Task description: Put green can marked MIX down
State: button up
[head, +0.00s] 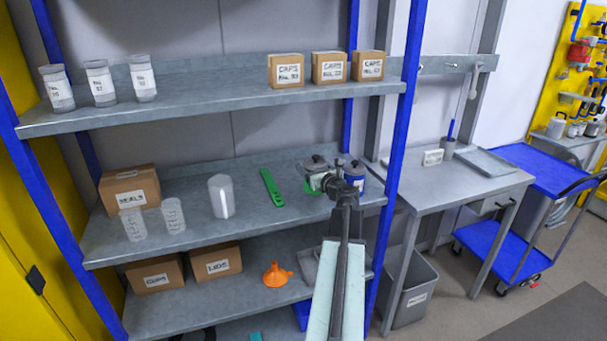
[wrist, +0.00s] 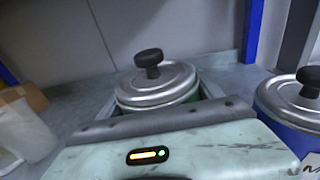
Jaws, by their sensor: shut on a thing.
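The green can (wrist: 190,97) has a grey metal lid with a black knob. In the wrist view it stands about upright just beyond my gripper's body, and its lower part is hidden. In the head view the green can (head: 312,184) is at the right end of the middle shelf (head: 253,222), partly covered by my gripper (head: 335,186). My gripper is shut on the green can. I cannot read its marking, nor tell whether its base touches the shelf.
A blue can (head: 354,178) with a similar lid stands close on the right; it also shows in the wrist view (wrist: 272,115). A blue shelf post (head: 398,130) is at right.

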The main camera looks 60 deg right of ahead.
jog(key=f+b, duration=0.2)
jog(key=w+f+b, duration=0.1)
jog(key=f, duration=0.1)
jog(key=shift+d+b, duration=0.35)
jog(key=shift+b, duration=0.05)
jog(key=shift+s, duration=0.15)
jog(key=shift+w+a+r, duration=0.15)
jog(key=shift+w, duration=0.2)
jog(key=shift+s, duration=0.1)
jog(key=o, duration=1.9)
